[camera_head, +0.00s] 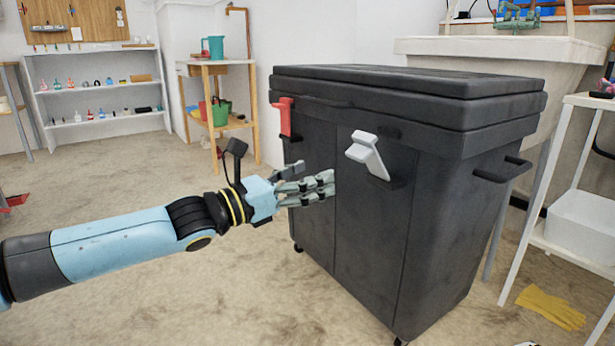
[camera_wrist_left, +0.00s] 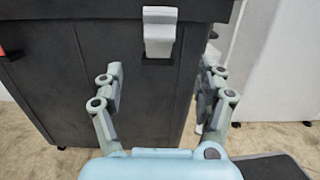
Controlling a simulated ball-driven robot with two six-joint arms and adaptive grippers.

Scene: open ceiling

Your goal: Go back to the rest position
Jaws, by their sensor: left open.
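My left gripper (camera_head: 318,186) is in front of the dark grey wheeled bin (camera_head: 400,240) in the head view, at the end of the light blue arm coming in from the left. In the left wrist view the fingers of my left gripper (camera_wrist_left: 165,95) are spread apart with nothing between them. The bin's front (camera_wrist_left: 60,90) is behind the fingers there, with a pale grey latch (camera_wrist_left: 159,32) above the gap. In the head view the same pale latch (camera_head: 367,155) is right of and above the fingers, and a red latch (camera_head: 284,117) is above them. My right gripper is in neither view.
A white shelf unit (camera_head: 95,88) and a wooden stand (camera_head: 216,125) with a green bucket are at the back left. A sink (camera_head: 500,48) is behind the bin. A white rack (camera_head: 575,190) and yellow gloves (camera_head: 550,306) are at right.

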